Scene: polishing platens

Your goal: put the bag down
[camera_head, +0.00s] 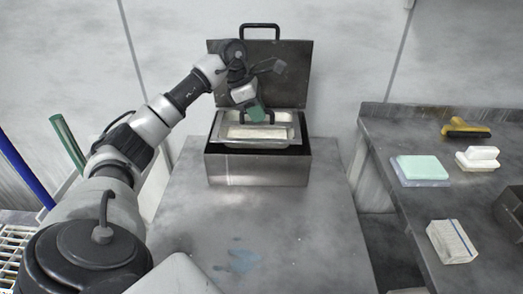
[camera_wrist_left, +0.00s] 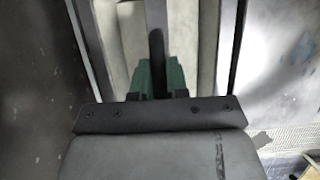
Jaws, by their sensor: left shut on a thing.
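My left gripper (camera_head: 256,114) reaches over the open metal box (camera_head: 258,170), its green fingertips pointing down. In the left wrist view the green fingertips (camera_wrist_left: 160,76) are shut on a dark bar-like handle (camera_wrist_left: 156,30). In the head view this black handle (camera_head: 271,118) is above a shallow metal tray (camera_head: 258,144) with a pale inside. The tray is at the box's opening, its rim around the box's top edge; I cannot tell whether it rests there or hangs. Nothing clearly recognisable as a bag shows. My right gripper is not in view.
The box's lid (camera_head: 290,75) stands open behind. The grey table (camera_head: 300,240) is bare in front, apart from a blue stain. The right bench (camera_head: 415,215) holds a green-and-white block (camera_head: 420,170), a white brush-like item (camera_head: 478,158), a yellow-handled tool (camera_head: 465,128) and a white packet (camera_head: 452,242).

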